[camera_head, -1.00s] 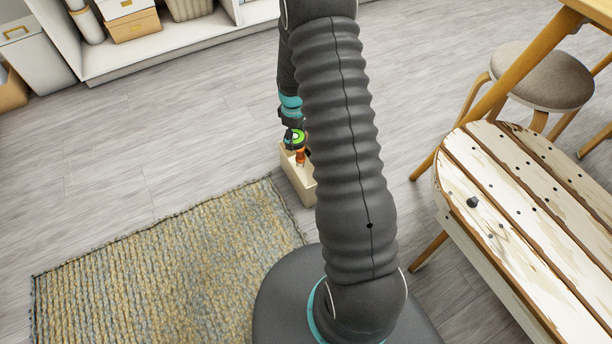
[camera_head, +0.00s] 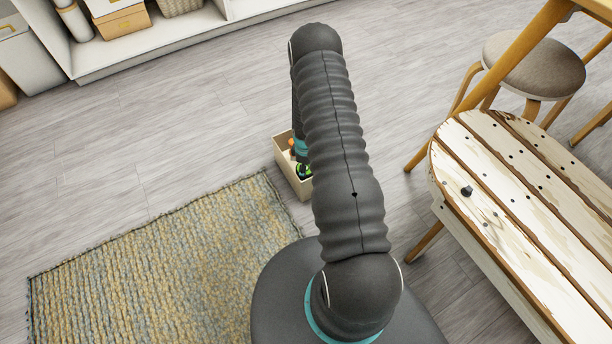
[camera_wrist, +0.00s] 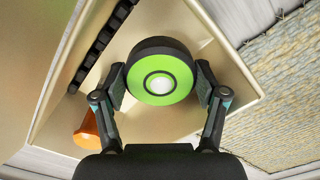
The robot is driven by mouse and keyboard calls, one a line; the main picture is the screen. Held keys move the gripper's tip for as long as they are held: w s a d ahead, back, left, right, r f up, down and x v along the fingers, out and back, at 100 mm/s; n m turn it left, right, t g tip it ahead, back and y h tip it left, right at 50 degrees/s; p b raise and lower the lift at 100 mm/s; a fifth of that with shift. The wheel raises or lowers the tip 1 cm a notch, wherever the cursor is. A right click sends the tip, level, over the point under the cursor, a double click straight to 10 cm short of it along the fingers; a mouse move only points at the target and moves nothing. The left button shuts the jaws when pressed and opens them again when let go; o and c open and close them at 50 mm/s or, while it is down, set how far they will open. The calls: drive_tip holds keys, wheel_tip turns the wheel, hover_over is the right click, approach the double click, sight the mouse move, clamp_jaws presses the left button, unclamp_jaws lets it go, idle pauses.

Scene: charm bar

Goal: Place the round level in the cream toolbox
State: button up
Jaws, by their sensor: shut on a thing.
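The round level (camera_wrist: 160,82), a black disc with a bright green face and a pale centre, is held between the fingers of my gripper (camera_wrist: 160,88) in the wrist view. The cream toolbox (camera_head: 281,148) stands on the floor beyond my base; its pale walls (camera_wrist: 232,52) surround the level in the wrist view. My gripper is at the box, mostly hidden behind my arm in the head view, where a bit of the green level (camera_head: 304,171) shows. I cannot tell whether the level touches the box floor.
Inside the box are an orange object (camera_wrist: 88,130) and a black ridged strip (camera_wrist: 100,48). A woven rug (camera_head: 160,265) lies at the left. A slatted wooden table (camera_head: 520,200) and a stool (camera_head: 530,70) stand at the right. Shelving (camera_head: 150,40) lines the back.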

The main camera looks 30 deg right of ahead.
drive_tip(key=shift+f, duration=2.65)
drive_tip(key=shift+f+b, duration=0.2)
drive_tip(key=shift+b, duration=0.1)
drive_tip(key=o, duration=1.1)
